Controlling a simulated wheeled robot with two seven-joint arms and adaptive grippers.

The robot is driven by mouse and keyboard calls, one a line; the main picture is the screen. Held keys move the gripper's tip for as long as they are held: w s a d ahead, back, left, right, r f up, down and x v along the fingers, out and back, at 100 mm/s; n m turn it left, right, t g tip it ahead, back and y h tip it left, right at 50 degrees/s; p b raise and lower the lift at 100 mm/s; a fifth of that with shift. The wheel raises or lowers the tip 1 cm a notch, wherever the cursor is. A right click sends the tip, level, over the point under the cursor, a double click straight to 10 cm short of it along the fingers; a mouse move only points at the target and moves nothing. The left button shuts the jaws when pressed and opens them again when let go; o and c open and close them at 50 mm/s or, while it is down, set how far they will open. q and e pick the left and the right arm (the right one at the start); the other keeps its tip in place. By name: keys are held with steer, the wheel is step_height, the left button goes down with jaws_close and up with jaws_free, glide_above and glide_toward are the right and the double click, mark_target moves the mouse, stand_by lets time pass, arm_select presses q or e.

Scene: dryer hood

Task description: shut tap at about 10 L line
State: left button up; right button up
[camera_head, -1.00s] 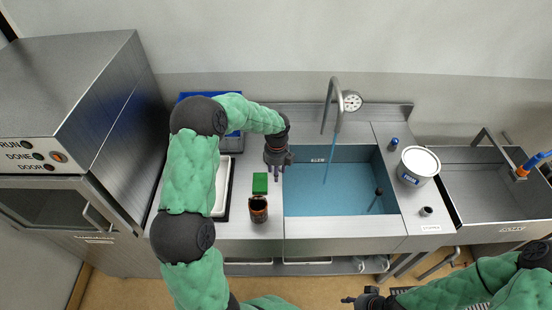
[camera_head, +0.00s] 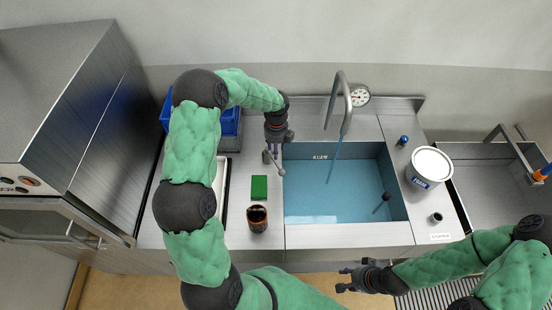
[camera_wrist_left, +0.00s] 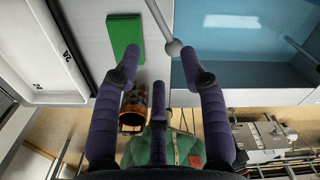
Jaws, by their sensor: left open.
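The curved tap spout (camera_head: 341,100) stands behind the sink, with a stream of water running into the basin. The sink (camera_head: 345,233) holds blue water; I cannot read a litre line on its wall. A thin metal lever with a round knob (camera_wrist_left: 174,46) shows between the fingers in the left wrist view; it also shows at the sink's left edge in the head view (camera_head: 280,171). My left gripper (camera_head: 273,152) is open around the knob end, with a finger at each side and no clear grip (camera_wrist_left: 168,78). My right gripper (camera_head: 345,279) is open and empty before the counter.
A round dial (camera_head: 360,95) is beside the spout. A green block (camera_head: 259,187) and an amber jar (camera_head: 257,218) stand left of the sink. A white tub (camera_head: 430,165) and a blue-capped item (camera_head: 403,140) stand on its right. A steel cabinet (camera_head: 75,110) is far left.

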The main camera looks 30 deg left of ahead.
mark_target(276, 164)
arm_select(q)
step_height(276, 164, down, 10)
steer(key=shift+w+r+p, duration=0.1)
steer(key=shift+r+p, duration=0.15)
steer(key=shift+p, duration=0.05)
jaws_close()
